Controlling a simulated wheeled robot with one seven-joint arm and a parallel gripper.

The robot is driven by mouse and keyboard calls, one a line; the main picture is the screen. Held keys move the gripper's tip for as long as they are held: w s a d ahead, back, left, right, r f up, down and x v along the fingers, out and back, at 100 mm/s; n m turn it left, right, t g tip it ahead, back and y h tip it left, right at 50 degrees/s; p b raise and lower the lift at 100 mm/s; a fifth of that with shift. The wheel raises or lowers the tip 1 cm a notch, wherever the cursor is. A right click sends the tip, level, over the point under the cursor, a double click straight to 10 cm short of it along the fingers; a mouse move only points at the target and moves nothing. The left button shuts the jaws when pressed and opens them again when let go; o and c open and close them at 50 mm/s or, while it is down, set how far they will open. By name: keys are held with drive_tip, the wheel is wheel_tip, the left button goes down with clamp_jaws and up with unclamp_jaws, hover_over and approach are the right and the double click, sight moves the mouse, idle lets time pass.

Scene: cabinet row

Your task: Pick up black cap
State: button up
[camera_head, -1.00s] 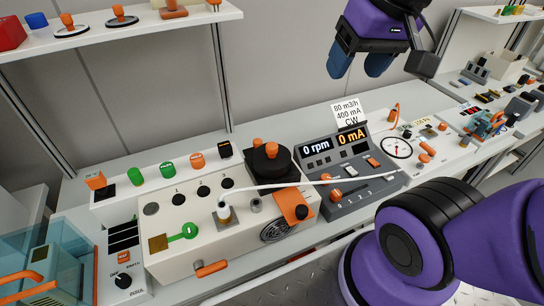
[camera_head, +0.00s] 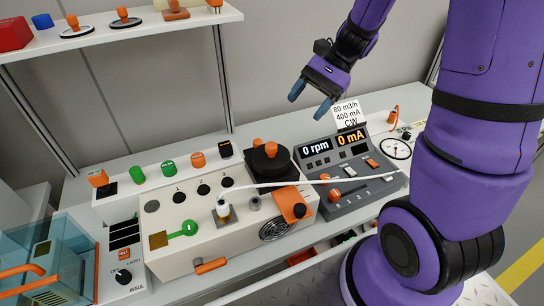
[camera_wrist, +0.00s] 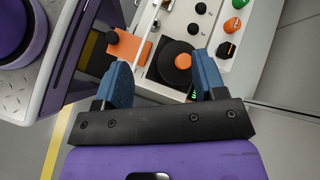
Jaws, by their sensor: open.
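The black cap (camera_head: 224,149), small and blocky with an orange mark, stands at the right end of a row of caps at the back of the cream machine. It also shows in the wrist view (camera_wrist: 226,50), to the right of my right-hand finger. My gripper (camera_head: 310,100) is open and empty, above and to the right of the cap in the head view. In the wrist view the two blue fingers of my gripper (camera_wrist: 160,70) are spread, with the black round disc (camera_wrist: 176,60) and its orange knob between and beyond them. Nothing touches the cap.
Green caps (camera_head: 167,167) and an orange cap (camera_head: 197,160) stand left of the black cap. The tall black disc with orange knobs (camera_head: 268,160) is close on its right. A grey console (camera_head: 350,170) with a sign stands further right. A shelf (camera_head: 120,35) overhangs the back left.

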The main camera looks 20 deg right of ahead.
sight(272, 144)
drive_tip(key=w+d+f+m+t+y, duration=0.1)
drive_tip(key=w+d+f+m+y, duration=0.1)
drive_tip(key=w+f+m, duration=0.3)
drive_tip(key=d+f+m+t+y, duration=0.1)
drive_tip(key=d+f+m+y, duration=0.1)
drive_tip(key=f, duration=0.5)
drive_tip(key=x, duration=0.5)
drive_tip(key=shift+w+a+f, duration=0.15)
drive_tip(key=shift+a, duration=0.05)
drive_tip(key=shift+w+r+x, duration=0.15)
drive_tip(key=shift+x, duration=1.2)
drive_tip(key=shift+w+r+x, duration=0.1)
drive_tip(key=shift+w+x, duration=0.05)
drive_tip(key=shift+x, duration=1.25)
drive_tip(key=shift+a+r, duration=0.1)
drive_tip(key=c, duration=1)
drive_tip(key=shift+c, duration=0.2)
drive_tip(key=shift+r, duration=0.1)
drive_tip(key=shift+r, duration=1.55)
drive_tip(key=shift+r, duration=0.1)
